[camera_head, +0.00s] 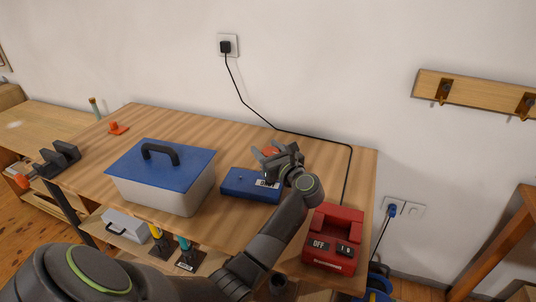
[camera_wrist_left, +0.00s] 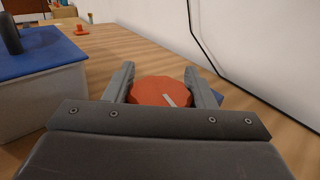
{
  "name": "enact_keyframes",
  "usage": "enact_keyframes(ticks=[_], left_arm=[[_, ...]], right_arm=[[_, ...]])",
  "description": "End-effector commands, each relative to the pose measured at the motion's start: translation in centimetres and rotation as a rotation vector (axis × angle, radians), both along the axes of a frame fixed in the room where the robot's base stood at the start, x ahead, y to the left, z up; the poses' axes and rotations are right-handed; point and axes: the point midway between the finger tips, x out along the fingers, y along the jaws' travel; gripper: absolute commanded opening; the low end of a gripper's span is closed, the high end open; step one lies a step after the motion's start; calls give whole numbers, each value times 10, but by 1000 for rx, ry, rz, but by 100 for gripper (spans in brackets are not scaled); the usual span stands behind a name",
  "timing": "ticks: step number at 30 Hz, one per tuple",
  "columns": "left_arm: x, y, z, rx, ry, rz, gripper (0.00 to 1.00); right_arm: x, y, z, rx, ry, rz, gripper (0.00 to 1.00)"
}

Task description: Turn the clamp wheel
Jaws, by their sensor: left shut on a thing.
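An orange round wheel (camera_wrist_left: 163,92) with a pale pointer mark sits between the two fingers of my left gripper (camera_wrist_left: 163,88) in the wrist view. The fingers are shut on opposite sides of it. In the head view my left gripper (camera_head: 272,157) reaches over a blue box (camera_head: 238,184) on the workbench, and only a bit of the orange wheel (camera_head: 270,151) shows behind the fingers. A dark clamp-like vise (camera_head: 62,159) with an orange knob (camera_head: 22,181) stands at the bench's left end, away from the gripper. My right gripper is out of view.
A pale toolbox with a blue lid (camera_head: 160,175) stands left of the blue box. A red unit (camera_head: 334,240) with an OFF label stands at the bench's right front. A black cable (camera_head: 238,90) runs down the wall and across the back. An orange cone-like piece (camera_head: 118,128) stands at the back left.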

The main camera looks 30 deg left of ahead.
Motion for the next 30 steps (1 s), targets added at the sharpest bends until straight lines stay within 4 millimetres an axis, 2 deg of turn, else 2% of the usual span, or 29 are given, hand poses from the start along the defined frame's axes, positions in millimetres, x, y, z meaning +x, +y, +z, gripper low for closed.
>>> enact_keyframes(ticks=[15, 16, 20, 21, 30], left_arm=[[0, 0, -1, -3, 3, 21, 28], [0, 0, -1, -3, 3, 20, 53], [0, 0, -1, -2, 2, 20, 70], [0, 0, -1, -2, 2, 20, 72], [0, -1, -1, -1, 2, 19, 72]], right_arm=[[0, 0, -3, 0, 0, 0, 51], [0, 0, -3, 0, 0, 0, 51], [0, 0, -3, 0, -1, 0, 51], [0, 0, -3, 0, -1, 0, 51], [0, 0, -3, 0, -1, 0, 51]])
